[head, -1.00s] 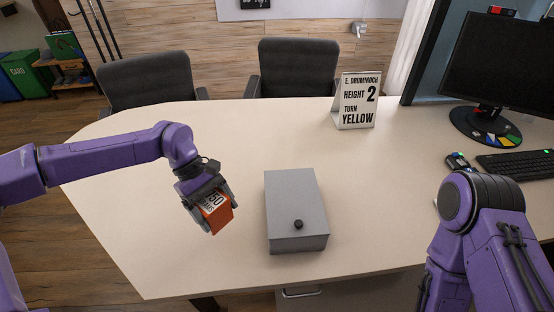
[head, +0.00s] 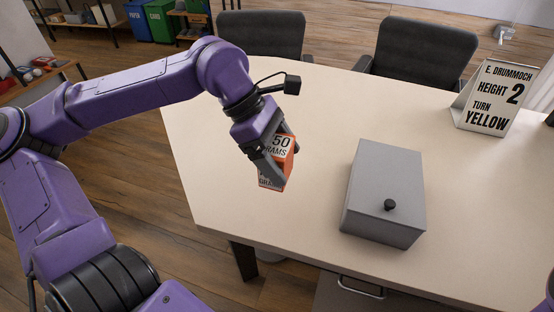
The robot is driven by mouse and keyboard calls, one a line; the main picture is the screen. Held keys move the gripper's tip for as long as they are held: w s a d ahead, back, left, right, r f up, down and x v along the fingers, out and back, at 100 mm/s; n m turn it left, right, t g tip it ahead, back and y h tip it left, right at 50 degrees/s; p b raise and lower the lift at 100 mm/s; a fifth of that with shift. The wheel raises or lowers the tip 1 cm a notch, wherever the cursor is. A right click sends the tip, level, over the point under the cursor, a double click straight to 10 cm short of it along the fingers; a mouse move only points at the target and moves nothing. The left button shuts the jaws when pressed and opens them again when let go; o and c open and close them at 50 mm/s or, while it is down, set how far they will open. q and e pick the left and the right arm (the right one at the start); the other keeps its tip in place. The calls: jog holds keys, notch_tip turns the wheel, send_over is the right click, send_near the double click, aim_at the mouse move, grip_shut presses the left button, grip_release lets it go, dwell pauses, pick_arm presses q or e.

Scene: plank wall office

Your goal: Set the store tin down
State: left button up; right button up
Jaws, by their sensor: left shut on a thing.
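The store tin is not certain by name; an orange-red box-shaped tin (head: 281,160) with a white label reading "50" and "GRAMS" is in my left gripper (head: 272,167). The gripper is shut on it, with fingers on either side covering part of it. It is over the left part of the table, left of the grey box; I cannot tell whether it touches the tabletop. My right gripper is out of the picture; only a bit of purple shows at the lower right edge.
A grey lidded box (head: 385,190) with a black knob stands on the pale table (head: 320,105). A sign (head: 495,97) reading "E. DRUMMOCH HEIGHT 2 TURN YELLOW" stands at the back right. Two dark chairs (head: 262,38) (head: 424,52) are behind the table. The tabletop between tin and box is clear.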

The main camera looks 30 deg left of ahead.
pick_arm(q)
jog(key=w+a+f, duration=0.1)
jog(key=a+f, duration=0.1)
jog(key=f, duration=0.1)
jog(key=w+a+f, duration=0.2)
jog(key=f, duration=0.2)
jog(key=w+a+f, duration=0.2)
jog(key=f, duration=0.1)
jog(key=shift+w+a+f, duration=0.1)
jog(key=shift+a+f, duration=0.1)
jog(key=o, duration=1.6)
jog(key=shift+f, duration=0.15)
jog(key=shift+r, duration=0.4)
jog(key=p+v, duration=0.1)
jog(key=v, duration=1)
jog(key=shift+a+r, duration=0.2)
jog(key=shift+a, duration=0.05)
